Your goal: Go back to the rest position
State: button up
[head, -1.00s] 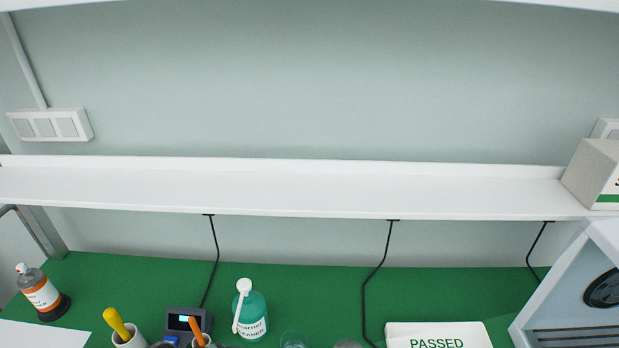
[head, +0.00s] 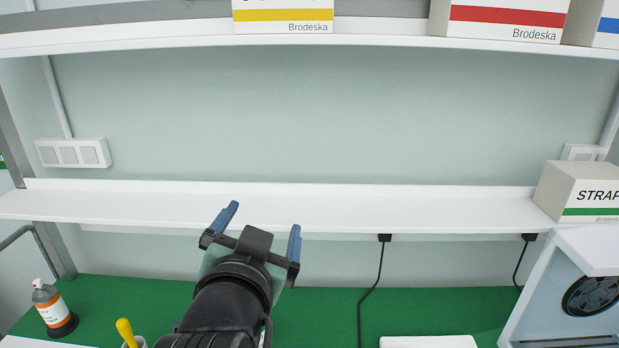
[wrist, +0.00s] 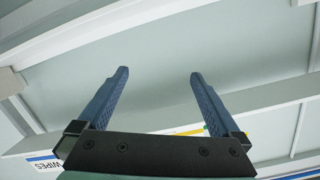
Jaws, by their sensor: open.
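My gripper (head: 260,228) is raised in front of the lower white shelf in the head view, its two blue fingers pointing up and away. The fingers are spread apart with nothing between them. In the wrist view my gripper (wrist: 159,75) also shows open and empty, with the pale back wall and shelf edges beyond it. Its arm rises from the bottom of the head view and hides part of the green bench top.
The lower shelf (head: 150,203) carries a box with a green stripe (head: 580,195) at right. Boxes stand on the upper shelf (head: 380,47). On the green bench (head: 330,300) are an orange-labelled bottle (head: 52,305) and a grey machine (head: 580,290). Black cables hang below the shelf.

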jog(key=s+d+r+n+t, duration=0.2)
jog(key=s+r+t, duration=0.3)
jog(key=r, duration=0.9)
jog(key=s+d+r+n+t, duration=0.2)
jog(key=s+d+r+t, duration=0.2)
jog(key=s+r, duration=0.5)
notch_tip(320, 180, up, 5)
jog(key=shift+s+d+f+n+t+y, duration=0.15)
jog(key=shift+s+n+t+y, duration=0.2)
jog(key=shift+t, duration=0.75)
